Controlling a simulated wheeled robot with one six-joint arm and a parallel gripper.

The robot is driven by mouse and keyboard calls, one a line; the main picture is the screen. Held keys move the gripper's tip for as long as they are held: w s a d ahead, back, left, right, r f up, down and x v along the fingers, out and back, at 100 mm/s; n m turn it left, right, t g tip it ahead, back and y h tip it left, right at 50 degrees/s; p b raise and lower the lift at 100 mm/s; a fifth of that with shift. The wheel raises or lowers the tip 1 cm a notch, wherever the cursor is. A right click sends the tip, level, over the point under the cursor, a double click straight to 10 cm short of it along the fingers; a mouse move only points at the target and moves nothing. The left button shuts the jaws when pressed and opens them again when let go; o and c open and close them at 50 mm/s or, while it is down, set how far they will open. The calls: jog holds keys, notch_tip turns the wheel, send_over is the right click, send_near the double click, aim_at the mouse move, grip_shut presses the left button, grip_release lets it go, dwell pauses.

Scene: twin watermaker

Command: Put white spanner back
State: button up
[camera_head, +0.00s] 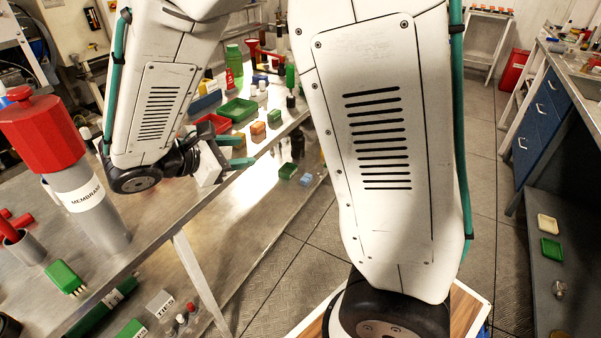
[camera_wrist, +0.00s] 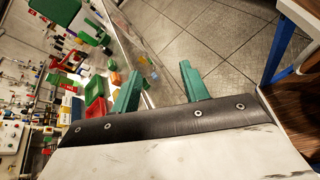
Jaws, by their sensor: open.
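I cannot make out a white spanner in either view. My gripper (camera_head: 246,151) has green fingers and is held near the front edge of the metal bench (camera_head: 150,238). In the wrist view my gripper (camera_wrist: 161,70) has its two fingers spread wide apart, with nothing between them. Beyond the fingers lie the bench edge and the floor. Parts of the bench are hidden behind my arm in the head view.
A grey cylinder labelled MEMBRANE (camera_head: 88,205), with a red top, stands at the left. A green tray (camera_head: 238,111), coloured blocks and bottles crowd the bench behind my gripper. A blue cabinet (camera_head: 540,125) stands at the right. The tiled floor (camera_head: 300,245) between looks clear.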

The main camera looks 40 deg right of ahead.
jog(key=s+d+r+m+g+y, duration=0.2)
jog(key=s+m+y, duration=0.15)
jog(key=s, duration=0.25)
jog(key=s+d+r+m+g+y, duration=0.1)
jog(key=s+d+r+m+y, duration=0.15)
jog(key=s+m, duration=0.3)
jog(key=s+a+r+m+t+y, duration=0.2)
jog(key=s+a+m+t+y, duration=0.1)
jog(key=s+y, duration=0.4)
jog(key=shift+s+a+m, duration=0.85)
jog(key=shift+s+m, duration=0.05)
jog(key=shift+m, duration=0.3)
